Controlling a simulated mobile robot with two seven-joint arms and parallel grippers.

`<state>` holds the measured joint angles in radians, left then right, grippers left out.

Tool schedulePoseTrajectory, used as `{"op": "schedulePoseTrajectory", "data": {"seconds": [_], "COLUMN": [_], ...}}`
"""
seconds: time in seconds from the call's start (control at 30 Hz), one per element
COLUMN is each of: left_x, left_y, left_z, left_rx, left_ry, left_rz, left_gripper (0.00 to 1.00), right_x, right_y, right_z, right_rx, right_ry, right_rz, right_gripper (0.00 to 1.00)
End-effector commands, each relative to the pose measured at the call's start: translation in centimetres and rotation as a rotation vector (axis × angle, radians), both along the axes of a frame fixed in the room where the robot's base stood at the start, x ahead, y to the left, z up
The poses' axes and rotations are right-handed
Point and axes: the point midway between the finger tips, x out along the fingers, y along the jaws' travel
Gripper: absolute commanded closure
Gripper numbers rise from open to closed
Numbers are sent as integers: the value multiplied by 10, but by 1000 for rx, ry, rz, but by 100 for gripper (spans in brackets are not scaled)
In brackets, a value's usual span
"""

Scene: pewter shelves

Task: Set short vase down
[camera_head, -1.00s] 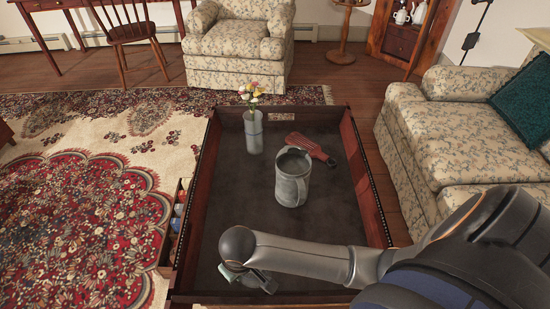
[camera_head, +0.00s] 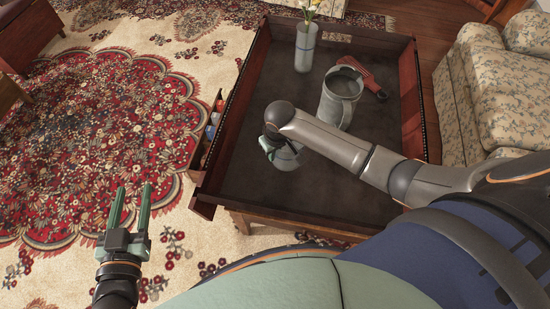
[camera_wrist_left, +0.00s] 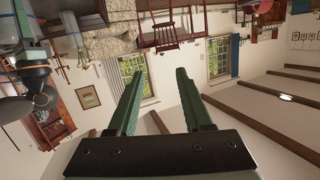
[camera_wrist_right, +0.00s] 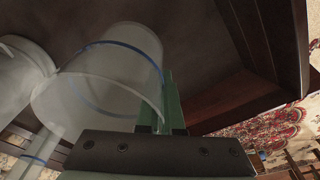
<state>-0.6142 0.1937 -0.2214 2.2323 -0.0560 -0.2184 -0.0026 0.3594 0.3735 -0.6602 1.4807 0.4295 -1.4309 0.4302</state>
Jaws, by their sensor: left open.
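The short vase (camera_head: 287,156) is a pale grey, translucent cylinder in the near left part of the dark tray-topped table (camera_head: 245,165). In the right wrist view the short vase (camera_wrist_right: 110,65) shows large, with blue rings. My right gripper (camera_head: 270,143) is at its rim. The fingers (camera_wrist_right: 160,115) are close together, one on each side of the vase wall, and appear shut on it. I cannot tell whether its base touches the tabletop. My left gripper (camera_head: 130,208) is open and empty above the rug, left of the table; its fingers (camera_wrist_left: 158,95) stand apart.
A tall vase with flowers (camera_head: 305,48), a grey pitcher (camera_head: 338,98) and a red slotted utensil (camera_head: 372,82) are on the table behind. A raised wooden rim (camera_head: 408,100) surrounds the top. A floral sofa (camera_head: 495,90) stands at right. The table's near middle is partly clear.

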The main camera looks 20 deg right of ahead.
Motion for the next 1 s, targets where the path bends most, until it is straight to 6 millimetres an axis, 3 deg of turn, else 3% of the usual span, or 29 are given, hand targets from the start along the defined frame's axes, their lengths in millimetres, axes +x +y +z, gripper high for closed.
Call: {"op": "schedulePoseTrajectory", "data": {"seconds": [0.2,0.47,0.8,1.0], "left_x": [9,9,-4,-11], "left_y": [-2,-3,-9,-10], "left_z": [47,70,139,158], "left_rx": [-1,-3,-6,-6], "left_ry": [-200,-290,-587,-667], "left_rz": [-20,-31,-74,-87], "left_gripper": [50,50,50,50], "right_x": [11,15,18,18], "right_y": [-6,-8,-10,-11], "right_z": [-14,-20,-48,-54], "right_rx": [0,0,0,-1], "right_ry": [-3,-1,-1,-1], "right_rz": [-1,0,0,0], "right_gripper": [100,100,100,100]}}
